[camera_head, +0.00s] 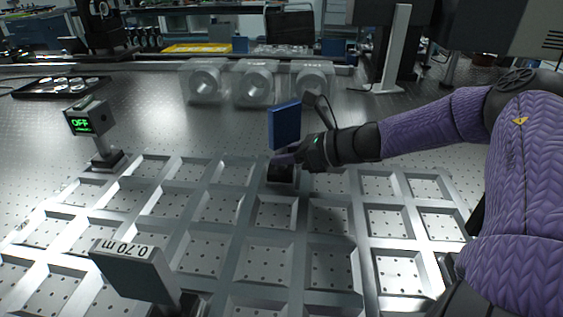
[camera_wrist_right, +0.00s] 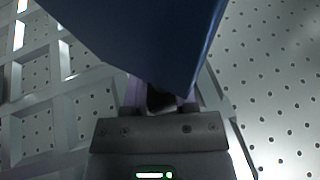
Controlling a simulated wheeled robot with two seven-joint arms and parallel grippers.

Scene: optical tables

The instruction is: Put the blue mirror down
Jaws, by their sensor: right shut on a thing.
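The blue mirror (camera_head: 286,125) is a square blue plate standing upright on a dark mount (camera_head: 282,174) at the far edge of the metal grid (camera_head: 232,222). My right gripper (camera_head: 288,157) is shut on the mirror's mount just below the plate. In the right wrist view the mirror (camera_wrist_right: 150,35) fills the top centre, and my right gripper's fingers (camera_wrist_right: 160,98) close below it. Whether the mount touches the grid is hard to tell. My left gripper is not in view.
A device reading OFF (camera_head: 87,120) stands at the grid's far left. A grey plate marked 0.70 m (camera_head: 135,272) stands at the front left. Several clear blocks with round openings (camera_head: 255,82) stand behind the mirror. Many grid compartments are empty.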

